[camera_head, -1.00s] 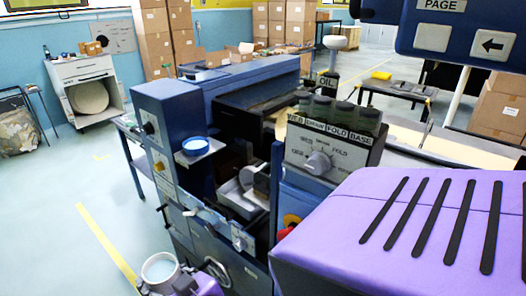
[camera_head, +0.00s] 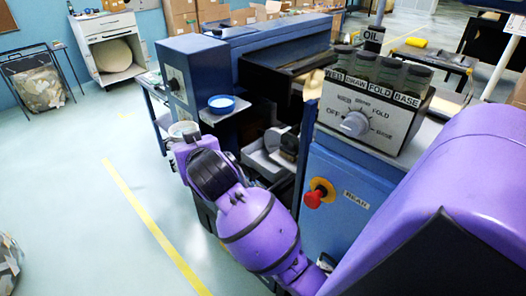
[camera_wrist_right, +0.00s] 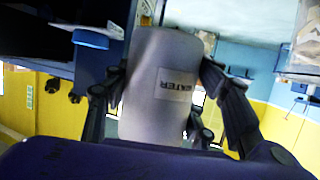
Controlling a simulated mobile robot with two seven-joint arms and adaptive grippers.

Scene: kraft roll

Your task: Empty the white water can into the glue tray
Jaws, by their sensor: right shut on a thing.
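The white water can (camera_head: 183,130) is upright, its open top facing up, beside the machine's left front. My right gripper (camera_head: 192,143) is shut on it. In the right wrist view the can (camera_wrist_right: 160,60) fills the middle, its WATER label inverted, with dark fingers of the gripper (camera_wrist_right: 165,90) on both sides. A pale grey tray (camera_head: 262,163), which looks like the glue tray, sits inside the machine opening, right of the can and partly hidden by my right arm. Its inside is hard to make out. My left gripper is not in view.
A blue round dish (camera_head: 222,104) stands on a small white shelf (camera_head: 226,114) between the can and the opening. A control box with a dial (camera_head: 354,124) and several jars is at right. A red stop button (camera_head: 314,198) is on the front. Open floor lies left.

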